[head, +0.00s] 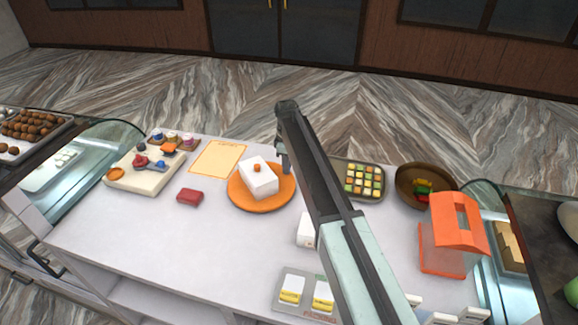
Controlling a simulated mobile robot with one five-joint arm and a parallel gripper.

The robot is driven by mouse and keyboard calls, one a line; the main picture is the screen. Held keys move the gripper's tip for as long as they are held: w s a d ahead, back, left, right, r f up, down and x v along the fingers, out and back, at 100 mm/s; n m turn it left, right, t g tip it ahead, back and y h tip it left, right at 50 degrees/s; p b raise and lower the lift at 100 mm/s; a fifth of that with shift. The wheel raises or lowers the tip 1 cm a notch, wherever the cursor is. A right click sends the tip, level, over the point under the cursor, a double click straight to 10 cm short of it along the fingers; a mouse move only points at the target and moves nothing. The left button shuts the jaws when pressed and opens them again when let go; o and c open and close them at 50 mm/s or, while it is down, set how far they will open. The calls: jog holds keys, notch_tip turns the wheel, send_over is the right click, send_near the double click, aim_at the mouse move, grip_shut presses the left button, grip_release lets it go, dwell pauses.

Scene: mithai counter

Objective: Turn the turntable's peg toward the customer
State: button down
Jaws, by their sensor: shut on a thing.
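The orange round turntable (262,207) lies on the white counter near its middle. A white box (260,182) with a small orange piece on top (257,168) sits on it. My gripper (287,170) points down at the turntable's upper right rim, right of the box. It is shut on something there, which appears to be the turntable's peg. The peg itself is hidden by the fingers, so its shape does not show. My dark arm runs from the lower right up to the gripper. No customer is in view.
A dark red box (190,197) and a cream board with small items (146,178) lie left. A yellow sheet (218,158) lies behind. A tray of coloured sweets (358,197), a brown bowl (405,188) and an orange-roofed box (455,225) stand right. The front left counter is clear.

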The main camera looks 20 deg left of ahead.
jog(key=shift+w+a+n, duration=0.15)
jog(key=shift+a+n, duration=0.25)
jog(key=shift+a, duration=0.05)
jog(key=shift+w, duration=0.1)
dwell(0.4)
jog(key=c, duration=1.3)
grip_release()
jog(key=shift+o, duration=0.2)
notch_tip(320, 180, up, 8)
jog(key=p, duration=0.8)
jog(key=shift+f, duration=0.1)
jog(key=shift+d, duration=0.1)
